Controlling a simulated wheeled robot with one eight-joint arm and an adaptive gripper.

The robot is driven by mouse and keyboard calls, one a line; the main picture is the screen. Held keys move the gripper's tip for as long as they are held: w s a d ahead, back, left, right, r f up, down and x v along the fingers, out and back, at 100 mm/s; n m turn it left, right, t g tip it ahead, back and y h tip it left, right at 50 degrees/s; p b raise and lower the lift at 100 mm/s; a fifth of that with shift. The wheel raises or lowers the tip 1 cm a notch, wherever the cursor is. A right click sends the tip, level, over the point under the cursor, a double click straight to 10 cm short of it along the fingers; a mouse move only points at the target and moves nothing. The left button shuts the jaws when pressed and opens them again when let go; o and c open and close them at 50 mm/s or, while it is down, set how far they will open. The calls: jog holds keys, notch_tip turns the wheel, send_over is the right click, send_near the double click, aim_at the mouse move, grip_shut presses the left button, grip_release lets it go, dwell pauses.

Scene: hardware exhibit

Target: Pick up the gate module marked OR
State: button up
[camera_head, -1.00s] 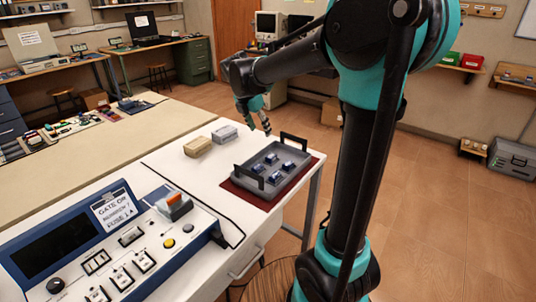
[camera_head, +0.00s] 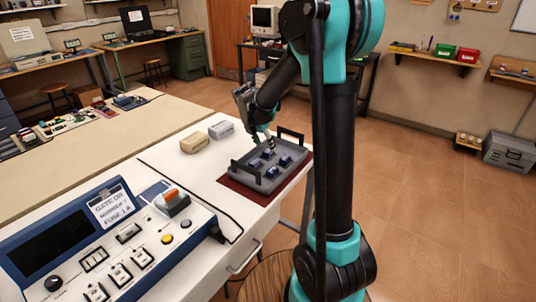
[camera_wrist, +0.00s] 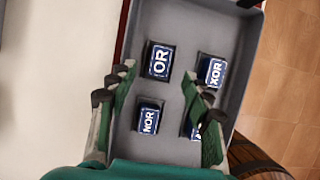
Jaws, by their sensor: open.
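The OR module (camera_wrist: 159,61) is a dark blue block with white letters, in the grey tray (camera_wrist: 185,20). In the wrist view it lies just beyond and between my open fingers. My gripper (camera_wrist: 160,95) is empty above the tray, fingers pointing down. The XOR module (camera_wrist: 213,71) is to the right, near the right fingertip. The NOR module (camera_wrist: 148,118) is nearer, between the fingers. Another module (camera_wrist: 190,128) is mostly hidden by the right finger, its label unreadable. In the head view the tray (camera_head: 240,178) shows with my gripper (camera_head: 264,142) over its far part.
The tray has raised dark handles and sits on a dark red mat (camera_head: 249,194) near the table's right edge. A tan block (camera_head: 194,142) and a grey block (camera_head: 221,130) stand left of it. A console (camera_head: 100,235) with a sign reading "GATE OR" is in front.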

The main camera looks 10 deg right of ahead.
aim_at(268, 150)
jog(key=x, duration=0.4)
jog(key=shift+w+d, duration=0.15)
jog(key=shift+w, duration=0.05)
grip_shut()
